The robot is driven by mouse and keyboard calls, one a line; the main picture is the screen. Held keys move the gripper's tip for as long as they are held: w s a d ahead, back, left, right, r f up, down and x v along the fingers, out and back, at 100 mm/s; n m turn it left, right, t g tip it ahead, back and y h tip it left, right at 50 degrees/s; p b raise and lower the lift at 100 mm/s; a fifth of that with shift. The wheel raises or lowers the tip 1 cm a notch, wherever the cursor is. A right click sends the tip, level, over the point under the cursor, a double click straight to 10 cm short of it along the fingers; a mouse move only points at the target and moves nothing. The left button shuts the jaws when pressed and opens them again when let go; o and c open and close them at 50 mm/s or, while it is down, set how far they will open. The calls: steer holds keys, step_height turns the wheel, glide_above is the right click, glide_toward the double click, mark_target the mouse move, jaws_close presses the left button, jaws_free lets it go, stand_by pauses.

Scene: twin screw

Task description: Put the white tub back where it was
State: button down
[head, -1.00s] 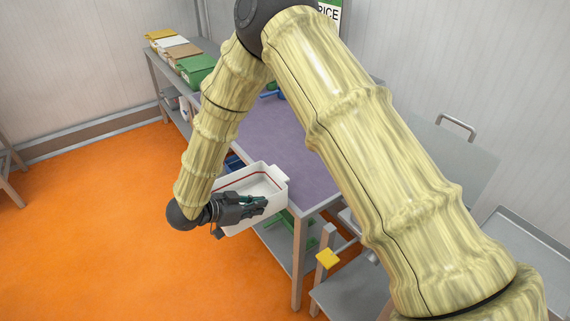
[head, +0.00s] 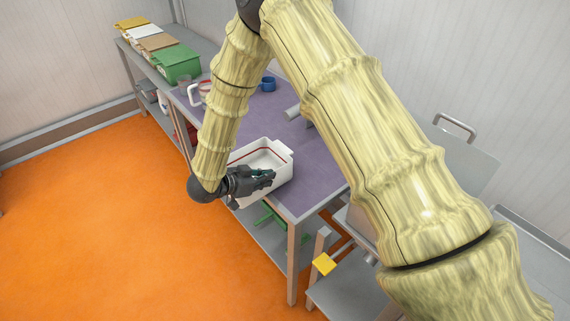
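The white tub (head: 284,156) is an open box with a red line around its inside, in the head view at the near left edge of the purple-topped table (head: 318,165). My gripper (head: 262,177) is at the tub's near left side, its fingers at the tub's wall, and it appears to hold the tub there. The tub is roughly level and overlaps the table's edge in the picture. I cannot tell whether its bottom touches the tabletop. My arm hides part of the table behind it.
A row of yellow, white, brown and green bins (head: 176,64) stands on the grey bench at the back left. A blue mug (head: 268,83) and a grey cylinder (head: 292,114) are on the table. Orange floor is clear at left.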

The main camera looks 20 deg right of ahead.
mark_target(281, 168)
steer(key=d, duration=0.1)
steer(key=w+d+p, duration=0.1)
steer(key=d, duration=0.1)
steer(key=shift+w+d+r, duration=0.15)
steer(key=shift+d+r, duration=0.2)
steer(key=shift+d, duration=0.05)
steer(key=shift+w+d+f+p, duration=0.2)
steer(key=shift+w+d+p, duration=0.15)
steer(key=shift+d, duration=0.4)
steer(key=shift+w+d+r, duration=0.1)
steer(key=shift+d, duration=0.15)
steer(key=d, duration=0.1)
steer(key=p, duration=0.1)
steer(key=w+d+p, duration=0.1)
steer(key=shift+d+f, duration=0.25)
steer(key=shift+d, duration=0.05)
steer(key=shift+a+f, duration=0.1)
steer(key=shift+f, duration=0.5)
steer(key=shift+f, duration=0.1)
steer(key=c, duration=1.6)
jaws_free()
steer(key=shift+c, duration=0.2)
